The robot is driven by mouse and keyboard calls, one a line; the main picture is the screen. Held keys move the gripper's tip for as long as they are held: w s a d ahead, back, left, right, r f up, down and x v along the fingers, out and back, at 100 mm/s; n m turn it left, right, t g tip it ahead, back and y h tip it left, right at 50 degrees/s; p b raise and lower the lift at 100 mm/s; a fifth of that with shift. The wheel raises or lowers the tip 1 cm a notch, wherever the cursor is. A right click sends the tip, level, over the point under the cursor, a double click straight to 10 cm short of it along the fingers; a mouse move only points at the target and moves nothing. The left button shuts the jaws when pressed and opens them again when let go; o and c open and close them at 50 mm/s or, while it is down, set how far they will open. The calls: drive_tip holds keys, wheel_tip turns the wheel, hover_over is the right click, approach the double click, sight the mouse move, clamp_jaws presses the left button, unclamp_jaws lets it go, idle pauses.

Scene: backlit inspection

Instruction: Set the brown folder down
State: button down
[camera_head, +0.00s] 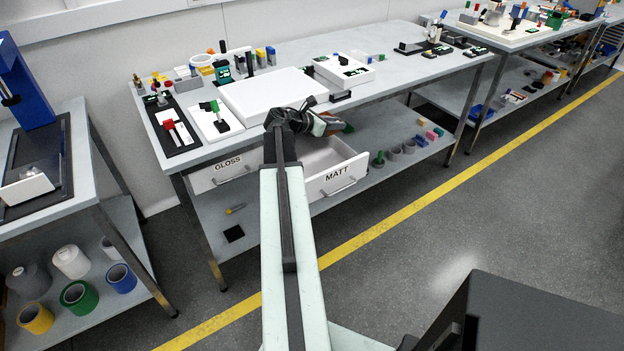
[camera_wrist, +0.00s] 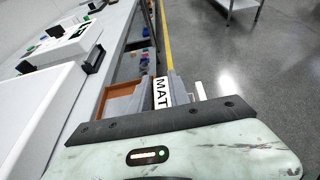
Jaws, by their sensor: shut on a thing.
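My gripper (camera_head: 318,124) is at the end of my outstretched arm, beside the bench front and above the open MATT drawer (camera_head: 336,178). It is shut on the brown folder, which is mostly hidden behind my wrist in the head view. In the wrist view, a flat brown piece, seemingly the folder (camera_wrist: 118,102), shows past the dark edge of my wrist, left of the MATT label. I cannot tell whether the folder touches the drawer.
The closed GLOSS drawer (camera_head: 222,170) is left of the MATT drawer. The bench top (camera_head: 300,52) holds a large white panel (camera_head: 272,95), a white box (camera_head: 344,70) and several small parts. A lower shelf holds small coloured items. The floor in front is clear, with a yellow line.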

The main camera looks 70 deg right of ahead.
drive_tip(key=w+d+f+b, duration=0.1)
drive_tip(key=d+f+b, duration=0.3)
drive_tip(key=f, duration=0.4)
drive_tip(key=shift+d+f+g+b, duration=0.15)
drive_tip(key=shift+g+b, duration=0.15)
drive_tip(key=shift+b, duration=0.4)
drive_tip(key=b, duration=1)
approach(345, 156)
drive_tip(key=x, duration=0.4)
drive_tip(key=shift+d+f, duration=0.1)
drive_tip(key=shift+f, duration=0.15)
drive_tip(key=shift+s+r, duration=0.1)
drive_tip(key=shift+r, duration=0.1)
drive_tip(key=shift+f, duration=0.1)
drive_tip(key=c, duration=1.2)
unclamp_jaws()
drive_tip(key=shift+c, duration=0.2)
drive_tip(key=shift+r, duration=0.3)
drive_tip(key=p+v, duration=0.4)
drive_tip(key=v, duration=0.7)
drive_tip(key=shift+w+a+r+p, duration=0.1)
drive_tip(key=shift+w+a+p, duration=0.15)
drive_tip(key=shift+a+p, duration=0.15)
